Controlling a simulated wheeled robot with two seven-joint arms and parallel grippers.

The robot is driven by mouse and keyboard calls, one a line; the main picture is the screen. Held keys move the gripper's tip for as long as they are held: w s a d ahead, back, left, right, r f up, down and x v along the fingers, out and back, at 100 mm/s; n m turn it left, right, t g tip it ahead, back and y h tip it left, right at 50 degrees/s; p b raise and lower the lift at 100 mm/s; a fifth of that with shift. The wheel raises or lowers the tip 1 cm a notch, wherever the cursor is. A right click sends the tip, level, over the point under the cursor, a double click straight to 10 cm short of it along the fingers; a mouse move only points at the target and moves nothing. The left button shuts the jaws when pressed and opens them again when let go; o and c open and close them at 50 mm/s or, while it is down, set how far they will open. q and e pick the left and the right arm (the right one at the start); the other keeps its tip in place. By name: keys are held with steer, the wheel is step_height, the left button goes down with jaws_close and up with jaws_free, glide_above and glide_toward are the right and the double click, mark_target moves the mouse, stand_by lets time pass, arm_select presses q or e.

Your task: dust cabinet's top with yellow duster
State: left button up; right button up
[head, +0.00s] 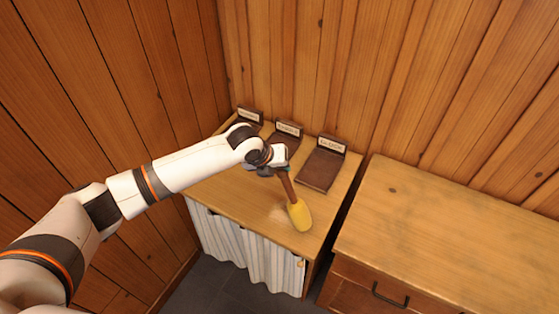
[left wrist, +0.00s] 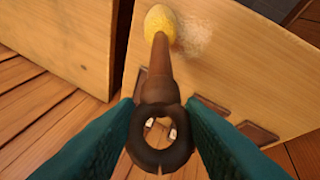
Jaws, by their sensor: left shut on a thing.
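My left gripper (head: 272,162) is shut on the brown handle of the yellow duster (head: 299,215). In the left wrist view, the teal fingers (left wrist: 160,118) grip the handle near its dark ring end, and the yellow head (left wrist: 161,22) points away. The duster hangs head down over the wooden top (head: 222,192) of the curtained cabinet, near its front right corner. Its head looks at or very close to the surface; exact contact cannot be told. A pale, dusty patch lies beside the head and also shows in the left wrist view (left wrist: 196,40). My right gripper is not in view.
Several dark labelled trays, one of them the right tray (head: 320,168), stand along the back of this top. A second wooden cabinet (head: 450,235) with a drawer stands to the right across a narrow gap; its top is clear. Plank walls close the left and back.

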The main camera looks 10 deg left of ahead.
arm_select(q)
steer(key=w+a+b, duration=0.2)
steer(key=w+a, duration=0.2)
steer(key=a, duration=0.9)
steer(key=shift+w, duration=0.2)
stand_by(0.8)
steer(key=shift+d+r, duration=0.1)
steer(key=shift+d, duration=0.05)
step_height(320, 180, up, 6)
steer(key=p, duration=0.4)
steer(key=shift+r+p, duration=0.3)
steer(key=shift+r, duration=1.15)
